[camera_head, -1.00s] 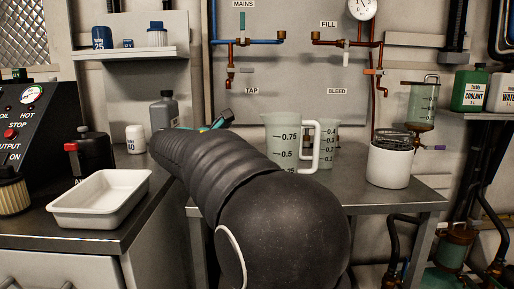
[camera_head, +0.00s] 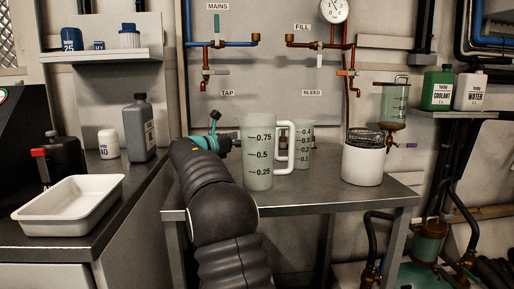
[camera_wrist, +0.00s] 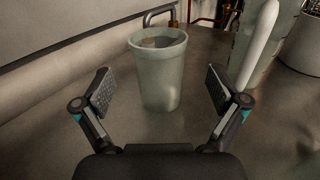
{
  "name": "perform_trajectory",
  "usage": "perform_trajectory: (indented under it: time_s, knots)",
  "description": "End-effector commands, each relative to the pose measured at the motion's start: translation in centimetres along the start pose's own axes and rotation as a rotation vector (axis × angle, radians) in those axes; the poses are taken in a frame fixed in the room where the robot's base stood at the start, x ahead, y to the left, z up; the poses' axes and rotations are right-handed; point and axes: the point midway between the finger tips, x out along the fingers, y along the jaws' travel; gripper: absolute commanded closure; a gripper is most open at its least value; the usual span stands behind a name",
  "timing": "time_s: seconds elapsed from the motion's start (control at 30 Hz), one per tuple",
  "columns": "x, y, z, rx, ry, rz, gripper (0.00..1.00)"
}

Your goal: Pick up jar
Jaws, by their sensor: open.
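A small pale green jar (camera_wrist: 158,75), open at the top, stands upright on the metal bench in the wrist view. In the head view, the small graduated jar (camera_head: 304,150) stands partly behind the handle of a larger measuring jug (camera_head: 257,165). My gripper (camera_wrist: 160,90) is open and empty, its two fingers spread either side of the jar's line, with the jar ahead of them and apparently apart from both. In the head view my gripper (camera_head: 228,142) is mostly hidden beside and behind the larger jug.
In the wrist view the larger jug's white handle (camera_wrist: 260,42) rises close to the right finger. A white canister (camera_head: 362,165) stands to the right on the metal bench (camera_head: 330,197). A white tray (camera_head: 68,205) and a grey bottle (camera_head: 139,128) are at left.

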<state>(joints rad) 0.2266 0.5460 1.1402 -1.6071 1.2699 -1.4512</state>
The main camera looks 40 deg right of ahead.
Motion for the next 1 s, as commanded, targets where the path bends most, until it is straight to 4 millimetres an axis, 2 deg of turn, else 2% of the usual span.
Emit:
perform_trajectory:
  time_s: [0.27,0.5,0.6,0.83,1.0]
  knots:
    - [1.5,0.1,-0.1,0.0,0.0,0.001,0.04]
    - [4.8,0.1,-0.4,0.002,0.0,-0.001,0.04]
    - [5.6,0.1,-0.3,0.002,0.0,0.001,0.04]
    - [5.8,0.1,-0.3,0.001,0.0,0.002,0.04]
    - [5.8,0.1,-0.3,0.001,0.0,0.002,0.46]
